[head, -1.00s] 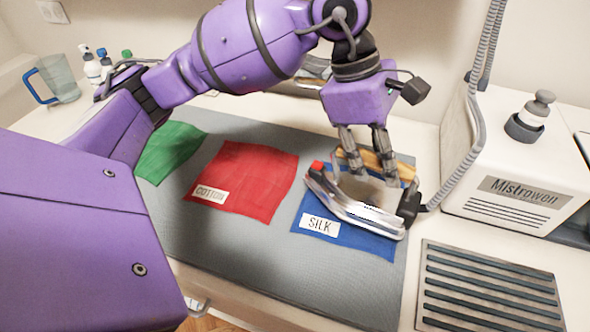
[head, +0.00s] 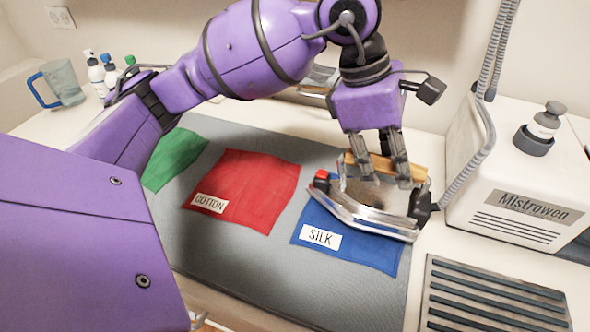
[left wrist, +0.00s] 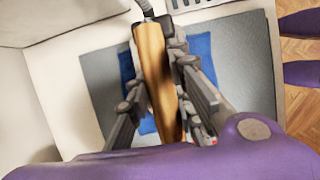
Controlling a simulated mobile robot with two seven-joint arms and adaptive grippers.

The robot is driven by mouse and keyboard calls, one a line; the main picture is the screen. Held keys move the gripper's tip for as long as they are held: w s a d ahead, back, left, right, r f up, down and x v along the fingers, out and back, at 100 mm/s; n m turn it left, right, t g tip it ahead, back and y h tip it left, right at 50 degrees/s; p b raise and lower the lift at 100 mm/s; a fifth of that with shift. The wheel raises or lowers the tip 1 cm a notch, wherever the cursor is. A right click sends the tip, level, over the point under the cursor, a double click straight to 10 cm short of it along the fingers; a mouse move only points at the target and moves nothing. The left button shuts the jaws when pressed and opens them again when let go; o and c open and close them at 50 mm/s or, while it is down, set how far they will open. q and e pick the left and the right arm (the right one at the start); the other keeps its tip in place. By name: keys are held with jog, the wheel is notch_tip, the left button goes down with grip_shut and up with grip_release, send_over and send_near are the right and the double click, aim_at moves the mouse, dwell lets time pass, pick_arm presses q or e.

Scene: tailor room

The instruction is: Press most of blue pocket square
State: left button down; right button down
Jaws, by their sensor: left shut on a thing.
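The blue pocket square (head: 345,247) with a SILK label lies on the grey pressing mat at the right. My left gripper (head: 381,180) is shut on the wooden handle of the iron (head: 362,215). The iron is over the upper part of the blue square and hides much of it; I cannot tell whether its sole touches the cloth. In the left wrist view the fingers grip the wooden handle (left wrist: 155,75), with blue cloth (left wrist: 203,55) on both sides of it. My right gripper is not in view.
A red COTTON cloth (head: 246,190) and a green cloth (head: 176,157) lie left on the grey mat (head: 230,265). The white steam station (head: 520,180) with a hose stands right. A slatted iron rest (head: 492,300) is front right. Bottles and a jug (head: 62,85) stand back left.

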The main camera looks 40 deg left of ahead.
pick_arm(q)
jog(key=shift+f, duration=0.1)
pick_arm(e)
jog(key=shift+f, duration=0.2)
pick_arm(q)
jog(key=shift+f+b, duration=0.4)
jog(key=shift+b, duration=0.05)
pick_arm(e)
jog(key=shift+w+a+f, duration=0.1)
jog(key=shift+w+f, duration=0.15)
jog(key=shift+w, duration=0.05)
pick_arm(q)
jog(key=shift+f, duration=0.25)
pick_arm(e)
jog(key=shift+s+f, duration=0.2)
pick_arm(q)
jog(key=shift+f+b, duration=0.55)
jog(key=shift+f, duration=0.05)
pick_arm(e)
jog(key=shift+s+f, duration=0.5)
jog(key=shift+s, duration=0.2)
pick_arm(q)
jog(key=shift+s+d, duration=0.1)
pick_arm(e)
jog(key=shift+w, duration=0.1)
